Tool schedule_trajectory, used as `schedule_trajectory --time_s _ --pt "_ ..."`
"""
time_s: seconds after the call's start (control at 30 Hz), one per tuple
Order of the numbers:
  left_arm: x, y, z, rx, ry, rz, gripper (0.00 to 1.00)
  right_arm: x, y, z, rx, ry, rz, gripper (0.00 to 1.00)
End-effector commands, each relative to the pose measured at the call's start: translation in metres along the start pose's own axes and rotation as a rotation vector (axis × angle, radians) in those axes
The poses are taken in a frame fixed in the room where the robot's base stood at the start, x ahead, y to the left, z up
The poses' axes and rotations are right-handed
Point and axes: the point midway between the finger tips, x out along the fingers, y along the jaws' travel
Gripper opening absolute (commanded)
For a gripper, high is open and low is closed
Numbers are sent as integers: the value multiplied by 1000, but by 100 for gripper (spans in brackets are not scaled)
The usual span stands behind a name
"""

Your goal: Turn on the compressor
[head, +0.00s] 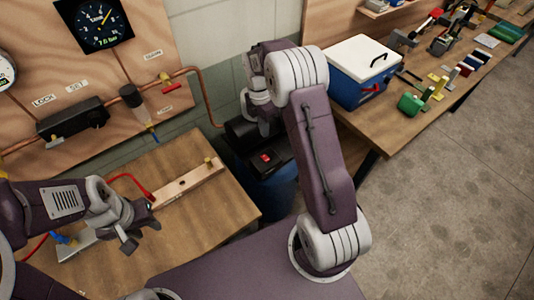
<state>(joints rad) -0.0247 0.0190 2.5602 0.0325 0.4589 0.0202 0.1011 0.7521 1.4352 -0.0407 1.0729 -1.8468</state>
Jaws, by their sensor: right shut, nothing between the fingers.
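The compressor (275,190) stands on the floor between the two benches, with a blue tank and a black top. A red rocker switch (266,157) sits on its black box. I cannot read the switch's position. My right gripper (265,128) points down over the compressor's black top, behind the switch box as seen from here. It is shut and empty, and its dark fingertips are hard to separate from the black housing, so contact is unclear. My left gripper (140,233) is over the left bench, fingers apart and empty, away from the compressor.
The left bench (218,212) carries a wooden bar (187,184) and a red hose (127,178). A plywood panel with a gauge (101,22) and copper pipe stands behind it. The right bench holds a blue cooler (356,82) and several tools. Open floor lies at right.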

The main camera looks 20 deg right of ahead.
Motion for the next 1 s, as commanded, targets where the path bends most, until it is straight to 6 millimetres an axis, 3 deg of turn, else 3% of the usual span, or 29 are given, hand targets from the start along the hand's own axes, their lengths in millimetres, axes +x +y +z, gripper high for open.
schedule_trajectory --time_s 0.17,0.7,1.0 --pt "-3 0 0 0 0 0 36 10 0 0 0 1 -2 0" --pt "-32 1 -3 0 0 0 36 117 -1 0 -1 1 -3 0" --pt "-36 1 -4 0 0 0 36 140 0 0 0 -1 1 0"
